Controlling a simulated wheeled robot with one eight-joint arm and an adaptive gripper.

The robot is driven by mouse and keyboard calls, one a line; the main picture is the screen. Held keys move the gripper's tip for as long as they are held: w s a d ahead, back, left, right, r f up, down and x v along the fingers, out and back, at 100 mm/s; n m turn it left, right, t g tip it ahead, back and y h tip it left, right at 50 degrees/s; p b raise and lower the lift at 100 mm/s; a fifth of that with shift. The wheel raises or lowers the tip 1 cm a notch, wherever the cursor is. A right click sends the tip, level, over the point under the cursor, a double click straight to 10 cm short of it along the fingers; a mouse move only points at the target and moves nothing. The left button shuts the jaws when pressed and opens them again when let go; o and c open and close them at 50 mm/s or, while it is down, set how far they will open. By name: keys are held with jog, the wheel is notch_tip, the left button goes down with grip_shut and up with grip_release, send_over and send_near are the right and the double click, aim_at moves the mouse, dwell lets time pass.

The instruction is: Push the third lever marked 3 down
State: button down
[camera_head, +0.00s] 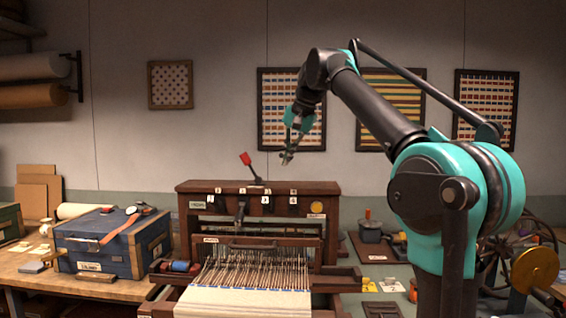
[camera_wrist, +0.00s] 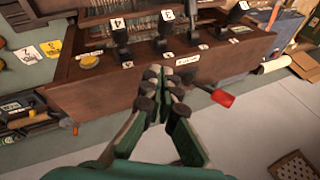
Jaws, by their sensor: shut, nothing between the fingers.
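The wooden loom (camera_head: 330,215) has a row of white number tags 1 to 4 along its upper front. The tag marked 3 (camera_head: 266,199) is third from the left, with a small dark lever by it. In the wrist view the order is reversed, and the dark lever by tag 3 (camera_wrist: 162,38) stands between those by tags 4 and 2. A separate red-tipped lever (camera_head: 245,159) sticks up from the loom's top; it also shows in the wrist view (camera_wrist: 222,98). My gripper (camera_head: 287,157) is shut and empty above the loom, right of the red tip. It also shows in the wrist view (camera_wrist: 162,76).
A yellow round button (camera_head: 317,207) sits right of tag 4. White warp threads (camera_head: 255,272) stretch low in front. A blue chest (camera_head: 105,243) stands left and a spinning wheel (camera_head: 533,268) right. The air above the loom is mostly free.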

aim_at(267, 203)
jog(key=a+f, duration=0.4)
jog(key=f, duration=0.6)
jog(key=shift+w, duration=0.3)
jog(key=shift+a, duration=0.1)
